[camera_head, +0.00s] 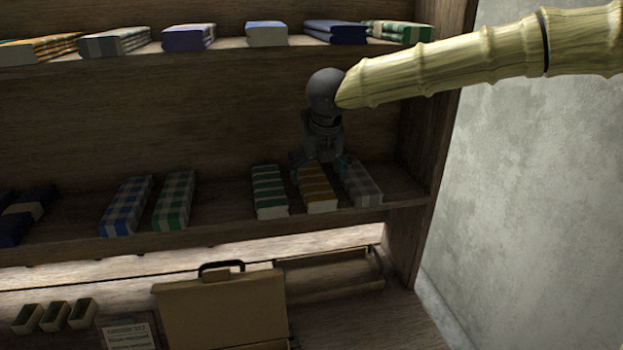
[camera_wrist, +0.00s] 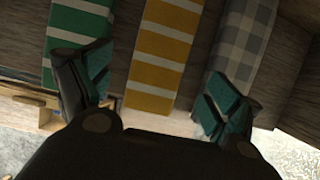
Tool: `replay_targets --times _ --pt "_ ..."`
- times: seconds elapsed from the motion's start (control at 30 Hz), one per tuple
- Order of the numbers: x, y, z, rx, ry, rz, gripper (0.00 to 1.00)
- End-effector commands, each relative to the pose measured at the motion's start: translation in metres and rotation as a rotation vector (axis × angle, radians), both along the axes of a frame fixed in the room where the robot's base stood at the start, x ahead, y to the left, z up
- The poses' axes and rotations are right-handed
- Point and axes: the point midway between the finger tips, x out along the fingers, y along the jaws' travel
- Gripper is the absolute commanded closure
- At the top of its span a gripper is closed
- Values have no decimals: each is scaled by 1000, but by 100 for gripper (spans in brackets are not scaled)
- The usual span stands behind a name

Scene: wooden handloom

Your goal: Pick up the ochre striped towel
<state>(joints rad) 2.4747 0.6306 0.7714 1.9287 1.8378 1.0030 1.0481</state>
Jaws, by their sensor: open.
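The ochre striped towel (camera_head: 317,190) lies folded on the middle shelf, with ochre and pale bands. It also shows in the wrist view (camera_wrist: 168,50), running up between my fingers. My gripper (camera_head: 321,163) is above the back part of this towel, pointing down. In the wrist view my gripper (camera_wrist: 155,95) is open and empty, its teal-padded fingers apart on the two sides of the towel. The left finger overlaps the green striped towel in the picture, and the right finger overlaps the grey checked towel. The exact height above the towel is hard to tell.
A green striped towel (camera_head: 269,192) lies close on the left, a grey checked towel (camera_head: 361,185) close on the right. Another shelf (camera_head: 230,43) with folded cloths is above. The cabinet's right side wall (camera_head: 435,130) is near. A tan case (camera_head: 222,308) stands below.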

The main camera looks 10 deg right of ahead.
Motion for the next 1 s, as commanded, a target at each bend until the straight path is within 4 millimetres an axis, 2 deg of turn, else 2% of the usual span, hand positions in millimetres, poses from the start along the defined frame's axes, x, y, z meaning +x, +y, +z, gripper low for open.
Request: replay_targets --times 0.37,0.7,1.0 --pt "21 1 1 -1 1 1 9" --pt "38 0 -39 -1 3 1 9" --pt "41 0 -47 -1 0 1 9"
